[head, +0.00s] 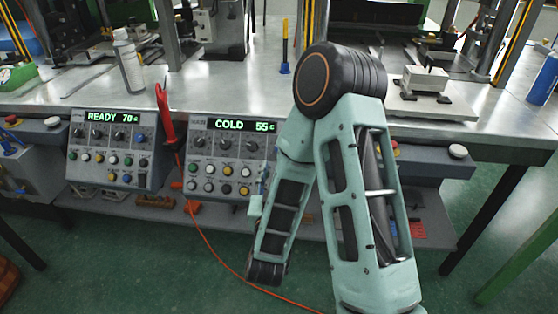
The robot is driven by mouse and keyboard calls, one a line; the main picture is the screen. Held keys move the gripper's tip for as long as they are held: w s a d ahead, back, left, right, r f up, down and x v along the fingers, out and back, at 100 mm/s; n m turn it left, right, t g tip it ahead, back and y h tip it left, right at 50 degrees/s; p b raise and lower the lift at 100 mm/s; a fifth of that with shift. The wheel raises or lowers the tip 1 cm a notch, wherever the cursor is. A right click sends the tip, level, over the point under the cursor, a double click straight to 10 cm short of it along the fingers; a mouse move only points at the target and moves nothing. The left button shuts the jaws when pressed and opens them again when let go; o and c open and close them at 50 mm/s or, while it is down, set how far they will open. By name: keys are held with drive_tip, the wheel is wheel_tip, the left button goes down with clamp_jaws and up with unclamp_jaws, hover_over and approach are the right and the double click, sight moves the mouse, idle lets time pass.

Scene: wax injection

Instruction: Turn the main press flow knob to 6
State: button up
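Two grey control panels hang at the table's front edge in the head view. The left panel (112,172) has a green display (112,117) reading "READY 70 C". The right panel (216,190) has a display (240,126) reading "COLD 55 C". Each has a row of dark knobs, such as the left panel's knob (113,133) and the right panel's knob (225,145), above coloured buttons. The labels and knob settings are too small to read, so I cannot tell which is the main press flow knob. My arm bends in front of the right panel's right side; my gripper does not show.
A red-handled tool (164,118) hangs between the panels, its orange cable (213,255) running across the green floor. The metal table (220,85) holds a white bottle (128,60), a blue-and-yellow tool (285,55) and a white block (425,79). A shelf runs below.

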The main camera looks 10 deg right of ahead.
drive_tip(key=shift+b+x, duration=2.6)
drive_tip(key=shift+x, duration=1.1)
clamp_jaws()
